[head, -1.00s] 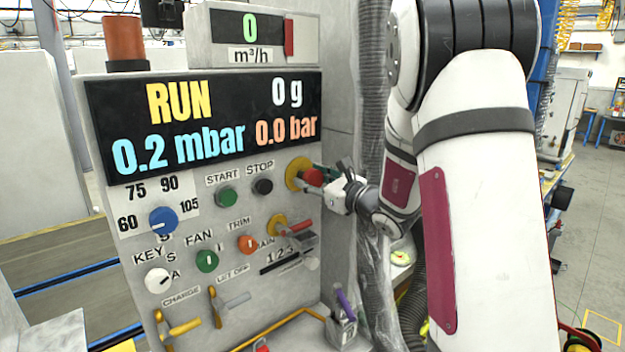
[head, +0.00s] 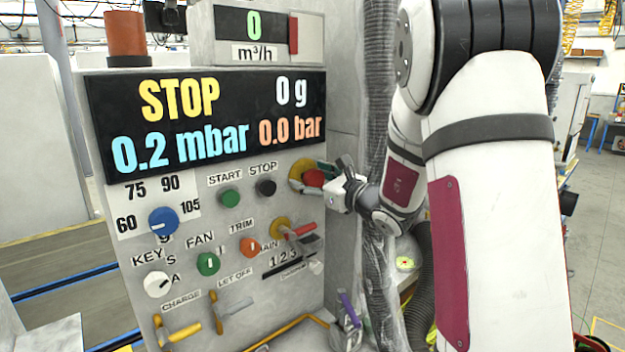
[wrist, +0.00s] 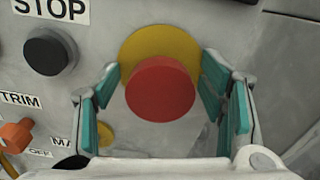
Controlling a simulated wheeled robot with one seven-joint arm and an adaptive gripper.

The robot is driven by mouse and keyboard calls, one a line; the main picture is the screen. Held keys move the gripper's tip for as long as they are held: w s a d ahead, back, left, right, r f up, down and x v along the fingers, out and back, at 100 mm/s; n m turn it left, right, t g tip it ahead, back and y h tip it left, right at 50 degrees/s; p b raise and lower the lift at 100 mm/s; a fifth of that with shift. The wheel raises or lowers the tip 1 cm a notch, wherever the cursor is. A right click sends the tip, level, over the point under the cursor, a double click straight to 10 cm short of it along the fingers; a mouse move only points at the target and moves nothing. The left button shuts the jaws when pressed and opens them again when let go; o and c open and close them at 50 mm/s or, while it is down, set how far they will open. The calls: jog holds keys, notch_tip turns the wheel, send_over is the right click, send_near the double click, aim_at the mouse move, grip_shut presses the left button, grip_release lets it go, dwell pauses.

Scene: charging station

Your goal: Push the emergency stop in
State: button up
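The emergency stop is a red mushroom button (head: 313,178) on a yellow round plate (head: 296,170), at the right side of the panel face. In the wrist view the red button (wrist: 160,90) sits in the middle, with the yellow plate (wrist: 150,42) behind it. My gripper (head: 335,180) is at the button from the right in the head view. In the wrist view my gripper (wrist: 160,100) is open, its teal-padded fingers apart on either side of the button, with gaps and nothing held. How deep the button sits cannot be told. The panel display (head: 180,100) reads STOP.
A black STOP button (head: 265,187) and a green START button (head: 230,198) are left of the emergency stop. A red-handled switch (head: 298,231) is below it. A ribbed hose (head: 377,90) runs vertically behind my arm.

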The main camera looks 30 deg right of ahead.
jog(key=shift+s, duration=0.1)
jog(key=s+d, duration=0.2)
jog(key=s, duration=0.9)
jog(key=shift+s+d, duration=0.15)
jog(key=shift+s, duration=0.15)
